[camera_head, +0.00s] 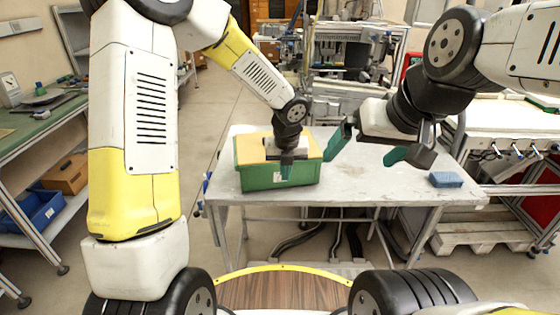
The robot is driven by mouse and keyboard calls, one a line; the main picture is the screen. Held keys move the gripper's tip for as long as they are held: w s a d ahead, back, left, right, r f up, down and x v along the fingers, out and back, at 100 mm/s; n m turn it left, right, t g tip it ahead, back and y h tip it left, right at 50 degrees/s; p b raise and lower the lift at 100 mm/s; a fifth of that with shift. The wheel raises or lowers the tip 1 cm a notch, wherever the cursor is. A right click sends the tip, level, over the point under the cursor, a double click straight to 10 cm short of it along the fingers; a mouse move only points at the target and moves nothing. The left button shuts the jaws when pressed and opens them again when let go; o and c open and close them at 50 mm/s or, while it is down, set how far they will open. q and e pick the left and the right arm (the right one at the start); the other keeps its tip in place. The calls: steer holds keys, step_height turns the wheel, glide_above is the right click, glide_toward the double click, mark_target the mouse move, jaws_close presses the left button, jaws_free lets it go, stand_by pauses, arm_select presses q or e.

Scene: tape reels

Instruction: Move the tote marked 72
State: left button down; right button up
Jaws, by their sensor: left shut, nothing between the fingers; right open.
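A green tote (252,178) with a tan top stands at the left end of the grey table. A small white label is on its front, partly behind my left gripper; I cannot read a number on it. My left gripper (287,170) points down at the tote's front side, its fingers shut with nothing between them. I cannot tell whether it touches the tote. My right gripper (368,152) is open and empty above the table, right of the tote, its green fingers spread wide. One finger is near the tote's right edge.
The grey table (370,185) is bare in the middle. A blue block (446,180) lies near its right end. A green workbench (35,135) with a blue bin (38,208) below is at the left. A white bench (510,130) stands close behind the table's right end.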

arm_select(q)
steer(key=w+f, duration=0.1)
steer(key=f, duration=0.1)
steer(key=w+f, duration=0.3)
steer(key=f, duration=0.1)
steer(key=shift+w+a+f, duration=0.1)
steer(key=shift+w+f, duration=0.2)
steer(key=shift+w, duration=0.55)
steer(key=shift+w, duration=1.35)
steer(key=shift+s, duration=0.1)
